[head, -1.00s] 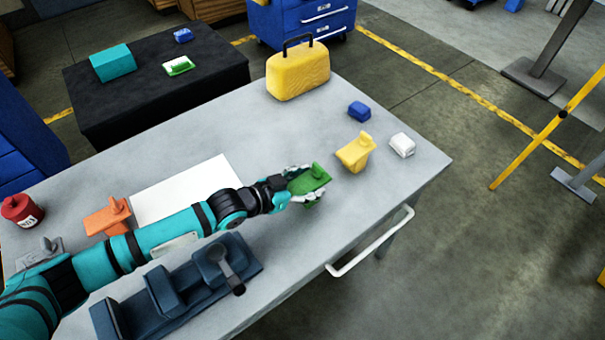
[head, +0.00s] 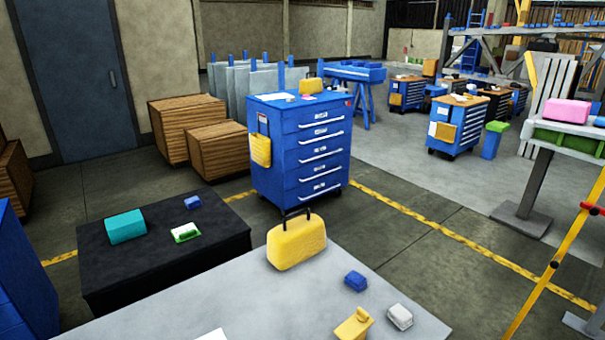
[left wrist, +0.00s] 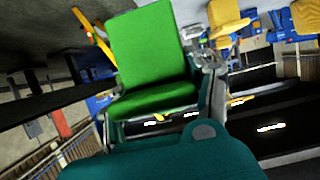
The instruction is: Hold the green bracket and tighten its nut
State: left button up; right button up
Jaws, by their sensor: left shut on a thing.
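The green bracket (left wrist: 150,55) fills the upper middle of the left wrist view, with an upright plate and a base. My left gripper (left wrist: 165,95) is shut on it. Neither the bracket nor my left gripper shows in the head view now. I cannot make out the bracket's nut. My right gripper is in neither view.
The grey table (head: 250,300) bears a yellow case (head: 297,246), a blue block (head: 355,281), a white block (head: 400,317) and a yellow bracket (head: 353,325). A black table (head: 160,268) and a blue tool cabinet (head: 300,150) stand beyond. A yellow bar (head: 550,270) leans at right.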

pick_arm(q)
jog(key=w+a+r+n+t+y+b, duration=0.4)
jog(key=w+a+r+n, duration=0.15)
jog(key=a+r, duration=0.5)
jog(key=s+a+r+n+t+y+b, duration=0.1)
jog(key=a+r+n+y, duration=0.2)
jog(key=a, duration=0.6)
jog(key=s+a+r+n+y+b, duration=0.15)
jog(key=a+y, duration=0.25)
jog(key=a, duration=0.5)
jog(key=s+d+f+m+g+h, duration=0.1)
jog(key=d+m+g+h, duration=0.2)
jog(key=d+m+h, duration=0.5)
jog(key=d+h, duration=0.1)
jog(key=d, duration=0.5)
jog(key=shift+f+p, duration=0.25)
jog(key=shift+p, duration=0.05)
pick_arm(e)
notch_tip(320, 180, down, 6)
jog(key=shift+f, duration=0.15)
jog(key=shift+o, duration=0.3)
